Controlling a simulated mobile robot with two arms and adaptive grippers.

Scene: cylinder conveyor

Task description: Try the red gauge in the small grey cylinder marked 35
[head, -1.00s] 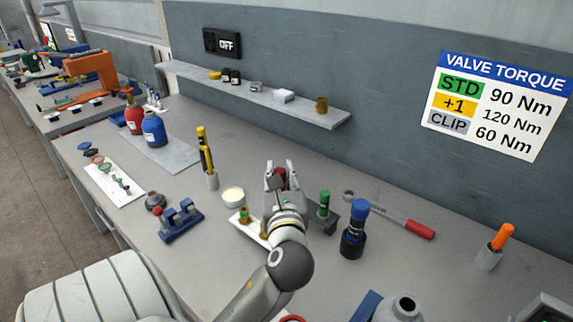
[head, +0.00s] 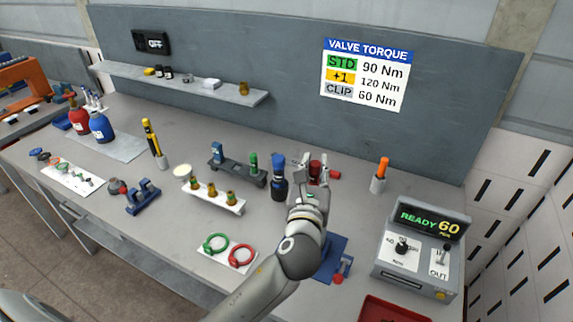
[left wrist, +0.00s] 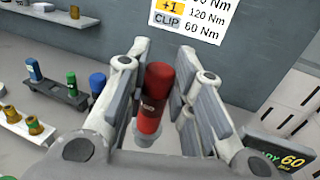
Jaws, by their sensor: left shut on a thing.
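My left gripper (head: 313,184) is shut on the red gauge (head: 316,169). In the left wrist view the gauge (left wrist: 157,88) stands nearly upright between the fingers, with a pale grey part (left wrist: 146,137) below it; I cannot tell whether that belongs to the gauge or to something beneath. The dark gauge rack (head: 232,174), to the left of the gripper, holds a blue gauge (head: 217,152) and a green gauge (head: 253,163). No small grey cylinder marked 35 can be made out; my left arm covers part of the bench. My right gripper is not in view.
A black bottle with a blue top (head: 279,180) stands just left of the gripper. A blue stand (head: 335,262) lies partly behind my arm. The READY 60 unit (head: 424,249) and an orange-handled tool (head: 382,168) are to the right. Green and red rings (head: 241,257) lie in front.

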